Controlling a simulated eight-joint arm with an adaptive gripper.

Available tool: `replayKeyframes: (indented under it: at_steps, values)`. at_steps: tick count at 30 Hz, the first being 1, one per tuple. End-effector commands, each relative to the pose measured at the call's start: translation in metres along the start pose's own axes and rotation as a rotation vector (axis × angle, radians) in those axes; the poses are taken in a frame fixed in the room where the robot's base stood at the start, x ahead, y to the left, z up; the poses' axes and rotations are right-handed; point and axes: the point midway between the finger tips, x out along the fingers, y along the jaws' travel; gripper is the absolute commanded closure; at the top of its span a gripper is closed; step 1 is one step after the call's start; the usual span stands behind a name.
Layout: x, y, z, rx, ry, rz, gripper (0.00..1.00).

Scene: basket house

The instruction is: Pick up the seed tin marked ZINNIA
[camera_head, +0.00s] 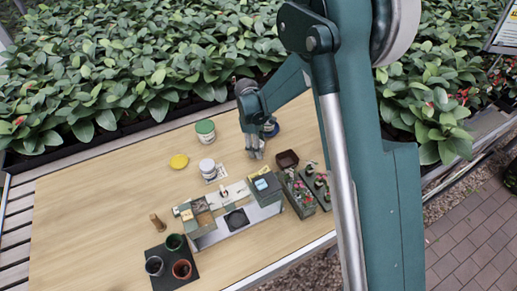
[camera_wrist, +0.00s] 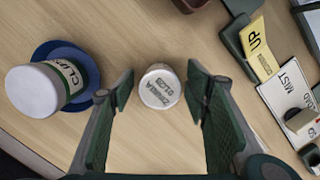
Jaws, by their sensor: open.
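The seed tin (camera_wrist: 160,88) is a small round tin seen from above in the wrist view. Its pale lid carries dark lettering that reads ZINNIA, with a second line too small to read surely. My gripper (camera_wrist: 160,92) is open, with one finger on each side of the tin and a gap visible on both sides. In the head view my gripper (camera_head: 256,152) points down over the wooden table, and I cannot make out the tin there. How far the fingertips are above the table is not clear.
A yellow UP label (camera_wrist: 258,47) and a MIST plate (camera_wrist: 290,88) lie right. A brown dish (camera_head: 287,158) and planted boxes (camera_head: 297,194) stand nearby.

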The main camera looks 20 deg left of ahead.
Motion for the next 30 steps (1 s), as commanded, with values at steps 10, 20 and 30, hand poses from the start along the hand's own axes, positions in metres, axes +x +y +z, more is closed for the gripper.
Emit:
replayKeyframes:
  at_steps: [10, 20, 30]
  values:
    - [0.0032, -0.0003, 0.0004, 0.0, 0.0, 0.0, 0.53]
    - [0.0031, -0.0002, 0.0004, 0.0, 0.0, 0.0, 0.6]
    - [0.0031, -0.0003, 0.0004, 0.0, 0.0, 0.0, 0.84]
